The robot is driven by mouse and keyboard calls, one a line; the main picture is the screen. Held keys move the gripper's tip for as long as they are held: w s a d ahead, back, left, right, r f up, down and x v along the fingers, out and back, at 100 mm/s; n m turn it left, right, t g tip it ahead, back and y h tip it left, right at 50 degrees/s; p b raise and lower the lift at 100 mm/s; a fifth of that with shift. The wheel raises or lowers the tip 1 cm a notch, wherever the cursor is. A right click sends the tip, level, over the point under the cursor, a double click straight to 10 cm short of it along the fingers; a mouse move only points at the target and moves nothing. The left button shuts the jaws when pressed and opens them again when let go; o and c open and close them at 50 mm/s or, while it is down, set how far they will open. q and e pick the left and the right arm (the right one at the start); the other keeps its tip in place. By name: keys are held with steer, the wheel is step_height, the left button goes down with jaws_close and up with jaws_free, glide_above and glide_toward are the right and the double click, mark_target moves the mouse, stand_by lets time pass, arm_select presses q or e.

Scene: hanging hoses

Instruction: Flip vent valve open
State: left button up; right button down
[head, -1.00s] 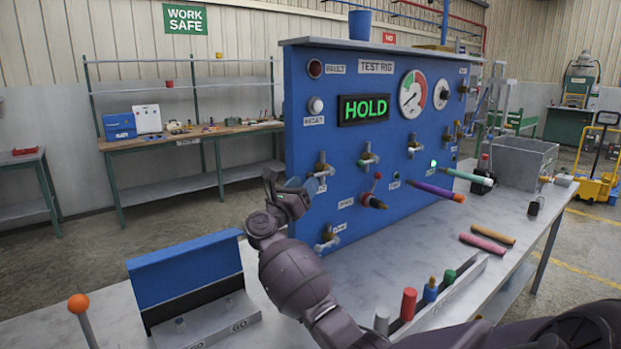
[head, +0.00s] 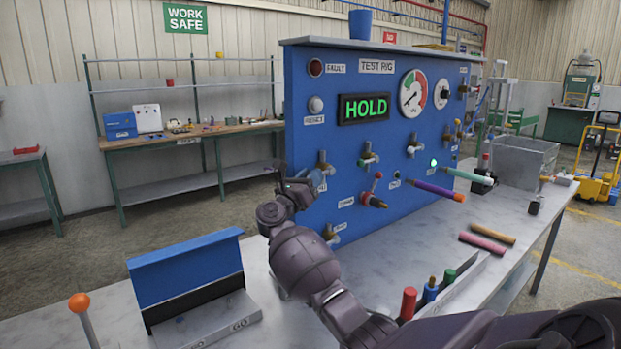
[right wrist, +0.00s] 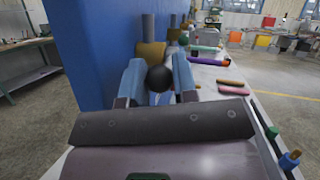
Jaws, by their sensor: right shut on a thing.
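The blue test rig panel (head: 345,75) carries several brass valves and shows HOLD. My right gripper (head: 312,181) is at the panel's left side, at the upper-left brass valve (head: 322,158). In the right wrist view, its blue fingers (right wrist: 158,80) are on both sides of a black round knob (right wrist: 160,78), in front of a brass valve body (right wrist: 151,53). The gripper is shut on this knob or its handle. The fingers hide most of the handle, so I cannot tell its angle. The valve's label is not readable. My left gripper is not in view.
A red-knobbed lever (head: 377,176) and purple (head: 433,189) and teal (head: 466,176) hoses stick out to the right. Two loose tubes (head: 487,241) lie on the bench. A blue-lidded box (head: 186,265) and an orange-ball stick (head: 79,304) stand at front left.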

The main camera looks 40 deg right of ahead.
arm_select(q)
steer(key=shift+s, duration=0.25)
